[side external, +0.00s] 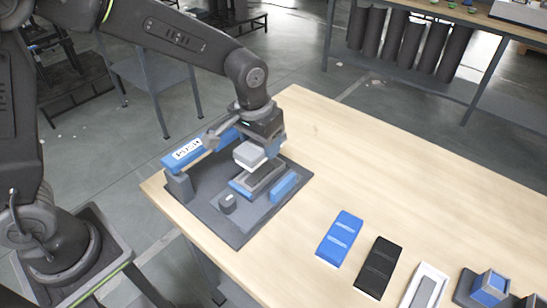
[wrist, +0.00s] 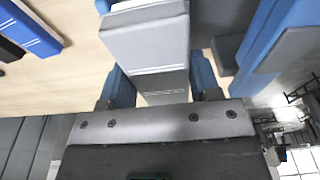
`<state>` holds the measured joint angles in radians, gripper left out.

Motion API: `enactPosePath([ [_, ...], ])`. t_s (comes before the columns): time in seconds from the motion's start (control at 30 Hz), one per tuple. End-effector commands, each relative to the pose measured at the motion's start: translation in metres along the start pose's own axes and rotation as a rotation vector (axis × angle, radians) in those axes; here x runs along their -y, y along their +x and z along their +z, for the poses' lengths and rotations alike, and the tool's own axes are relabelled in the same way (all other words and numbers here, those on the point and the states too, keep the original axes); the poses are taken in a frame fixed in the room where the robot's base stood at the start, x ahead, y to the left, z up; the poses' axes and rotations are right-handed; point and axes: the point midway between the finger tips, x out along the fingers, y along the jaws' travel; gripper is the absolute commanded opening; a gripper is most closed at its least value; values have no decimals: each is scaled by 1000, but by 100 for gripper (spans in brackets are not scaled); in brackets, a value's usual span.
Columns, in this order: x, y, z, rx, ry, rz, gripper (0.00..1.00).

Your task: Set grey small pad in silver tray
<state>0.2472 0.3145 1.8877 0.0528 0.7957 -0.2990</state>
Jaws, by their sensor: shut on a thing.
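My gripper (side external: 257,148) points down over a dark fixture plate and is shut on a light grey block, which appears to be the grey small pad (side external: 249,155). In the wrist view the pad (wrist: 147,43) sits between my blue fingertips (wrist: 160,85). The pad is above a grey-rimmed holder with a dark recess (side external: 262,179); I cannot tell whether they touch. A pale silver tray (side external: 441,274) with a grey inside lies at the front right of the table, apart from my gripper.
A blue piece (side external: 340,238), a black piece (side external: 379,268) and a blue block (side external: 490,287) stand in the row. The table's back right is clear.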

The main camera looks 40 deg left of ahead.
Motion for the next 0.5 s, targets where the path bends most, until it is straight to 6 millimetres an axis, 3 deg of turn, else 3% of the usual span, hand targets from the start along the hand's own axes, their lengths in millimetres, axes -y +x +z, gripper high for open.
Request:
enactPosePath([
  [0.07,9,0,-4,0,11,3,32],
  [0.23,10,5,-4,0,19,4,32],
  [0.5,10,30,0,0,18,3,32],
])
